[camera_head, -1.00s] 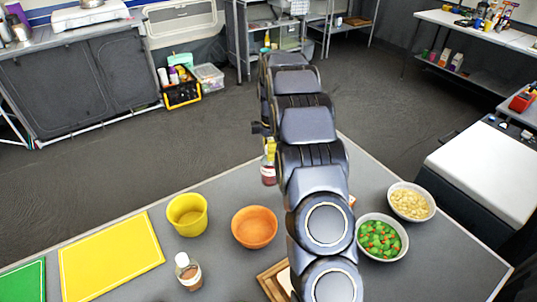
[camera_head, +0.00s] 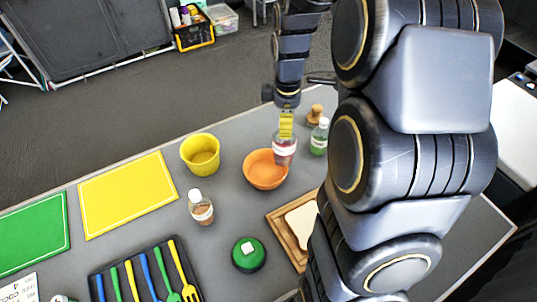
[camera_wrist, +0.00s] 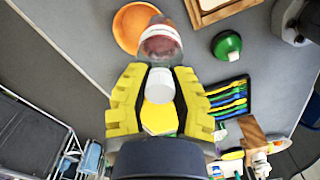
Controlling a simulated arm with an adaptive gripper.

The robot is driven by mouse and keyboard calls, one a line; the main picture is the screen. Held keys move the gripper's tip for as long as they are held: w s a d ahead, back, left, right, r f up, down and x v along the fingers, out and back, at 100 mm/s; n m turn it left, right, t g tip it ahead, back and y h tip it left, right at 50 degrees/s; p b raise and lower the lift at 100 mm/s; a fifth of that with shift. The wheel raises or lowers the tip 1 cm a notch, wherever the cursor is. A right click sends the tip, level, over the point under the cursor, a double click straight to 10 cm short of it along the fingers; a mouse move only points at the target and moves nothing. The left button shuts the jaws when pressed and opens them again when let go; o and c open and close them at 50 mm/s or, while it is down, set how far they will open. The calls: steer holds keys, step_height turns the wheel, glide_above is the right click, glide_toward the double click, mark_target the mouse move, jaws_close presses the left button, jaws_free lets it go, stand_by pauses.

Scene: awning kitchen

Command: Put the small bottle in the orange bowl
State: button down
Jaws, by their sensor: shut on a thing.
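My gripper (camera_head: 286,124) has yellow fingers and is shut on a small clear bottle (camera_head: 284,150) with reddish contents. The wrist view shows its white cap between the fingers and its body (camera_wrist: 161,45) pointing away from my gripper. The orange bowl (camera_head: 258,181) stands on the grey table; its inside looks empty where visible. In the head view the bottle overlaps the bowl's upper right rim. In the wrist view it overlaps the right side of the bowl (camera_wrist: 127,22). I cannot tell its exact height above the bowl.
A yellow bowl (camera_head: 200,154) and a brown bottle (camera_head: 201,210) stand left of the orange bowl. A green bottle (camera_head: 319,139) and wooden stamp-like item (camera_head: 315,114) stand right.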

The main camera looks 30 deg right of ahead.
steer(key=s+a+m, duration=0.3)
steer(key=s+a, duration=0.3)
steer(key=s, duration=0.1)
steer(key=w+d+f, duration=0.4)
steer(key=w+f, duration=0.8)
steer(key=f, duration=0.1)
steer(key=shift+w+d, duration=0.2)
steer(key=shift+w, duration=0.15)
steer(key=shift+f, duration=0.1)
steer(key=c, duration=1)
jaws_free()
